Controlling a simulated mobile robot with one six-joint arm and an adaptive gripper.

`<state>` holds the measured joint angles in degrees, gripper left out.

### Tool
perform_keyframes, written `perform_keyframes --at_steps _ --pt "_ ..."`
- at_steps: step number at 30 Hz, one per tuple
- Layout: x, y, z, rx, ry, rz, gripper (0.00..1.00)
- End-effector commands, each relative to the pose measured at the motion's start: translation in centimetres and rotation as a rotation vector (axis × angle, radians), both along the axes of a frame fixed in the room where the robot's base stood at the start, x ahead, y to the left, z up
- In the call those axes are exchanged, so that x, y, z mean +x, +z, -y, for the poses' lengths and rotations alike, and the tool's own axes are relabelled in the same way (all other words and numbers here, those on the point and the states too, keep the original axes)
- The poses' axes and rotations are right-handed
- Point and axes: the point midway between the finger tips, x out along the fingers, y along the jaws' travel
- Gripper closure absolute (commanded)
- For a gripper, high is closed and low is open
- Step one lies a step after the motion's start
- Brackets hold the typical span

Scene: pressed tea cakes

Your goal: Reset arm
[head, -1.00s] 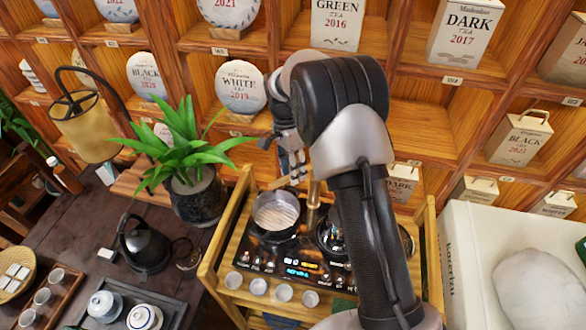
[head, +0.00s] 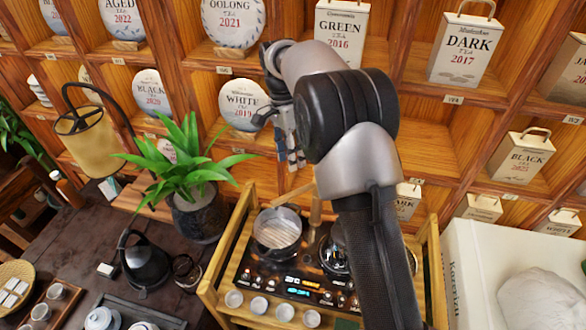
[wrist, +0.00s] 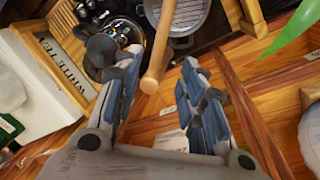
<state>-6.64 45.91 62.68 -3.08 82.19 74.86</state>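My gripper (head: 290,152) hangs in front of the shelf, pointing down, well above the wooden tea stand (head: 232,285). In the wrist view my gripper (wrist: 160,72) shows two blue-padded fingers set apart, with nothing held between them. My arm (head: 365,215) reaches up from the bottom of the head view, bends at a dark elbow and covers part of the stand and shelf. A pan (head: 277,232) sits on the stand's dark panel; it also shows in the wrist view (wrist: 185,14) with its wooden handle (wrist: 157,62) below the fingertips.
Wooden shelves hold tea cakes, such as White 2019 (head: 243,104), and boxes, such as Dark 2017 (head: 462,48). A potted plant (head: 198,208) and black kettle (head: 146,262) stand left. A white box (head: 465,270) stands right. Several small cups line the stand's front.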

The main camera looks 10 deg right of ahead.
Motion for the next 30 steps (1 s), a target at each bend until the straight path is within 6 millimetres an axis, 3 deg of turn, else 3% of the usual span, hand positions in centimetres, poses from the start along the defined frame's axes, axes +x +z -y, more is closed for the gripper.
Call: perform_keyframes --at_steps 4,20,26,30 --pt "0.2 0.9 -0.1 0.000 0.000 0.000 0.63" --pt "0.0 1.3 0.0 0.002 0.008 0.004 0.63" --pt "-2.5 4.9 0.8 0.035 0.129 0.061 0.63" --pt "-6.4 8.2 1.9 0.062 0.282 0.129 0.63"
